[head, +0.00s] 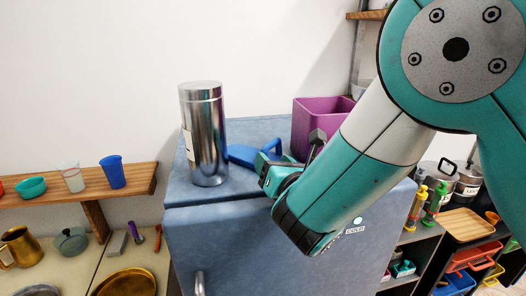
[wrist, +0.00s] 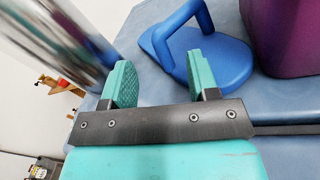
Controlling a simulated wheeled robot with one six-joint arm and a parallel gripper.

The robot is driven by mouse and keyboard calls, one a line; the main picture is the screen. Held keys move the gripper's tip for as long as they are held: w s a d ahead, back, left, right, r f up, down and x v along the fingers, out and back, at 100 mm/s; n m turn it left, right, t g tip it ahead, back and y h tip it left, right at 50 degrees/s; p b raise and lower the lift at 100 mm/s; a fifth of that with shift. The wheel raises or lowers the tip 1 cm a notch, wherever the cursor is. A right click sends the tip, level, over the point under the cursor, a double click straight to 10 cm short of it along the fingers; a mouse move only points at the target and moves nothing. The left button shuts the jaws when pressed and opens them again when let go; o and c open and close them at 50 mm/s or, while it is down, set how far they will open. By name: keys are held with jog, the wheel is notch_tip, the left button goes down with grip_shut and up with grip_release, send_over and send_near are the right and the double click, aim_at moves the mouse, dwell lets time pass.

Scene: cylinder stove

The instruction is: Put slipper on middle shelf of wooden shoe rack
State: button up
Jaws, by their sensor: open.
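A blue slipper (head: 241,153) with an arched strap lies on top of the blue fridge. It also shows in the wrist view (wrist: 232,62), flat with its strap upward. My gripper (head: 287,158) is just right of the slipper in the head view and partly hides it. In the wrist view my gripper (wrist: 162,82) is open with nothing between its fingers. Its right finger overlaps the slipper in the picture; I cannot tell whether they touch. I cannot make out the wooden shoe rack in either view.
A shiny metal cylinder (head: 204,135) stands left of the slipper, close to my gripper's left finger in the wrist view. A purple bin (head: 314,120) stands behind on the fridge (head: 230,225). A wooden wall shelf (head: 135,183) with cups is at left.

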jog(key=p+x, duration=0.2)
jog(key=x, duration=0.1)
jog(key=shift+w+r+p, duration=0.2)
jog(key=shift+p, duration=0.1)
jog(key=shift+w+f, duration=0.2)
jog(key=shift+w, duration=0.05)
jog(key=shift+c, duration=0.2)
grip_shut()
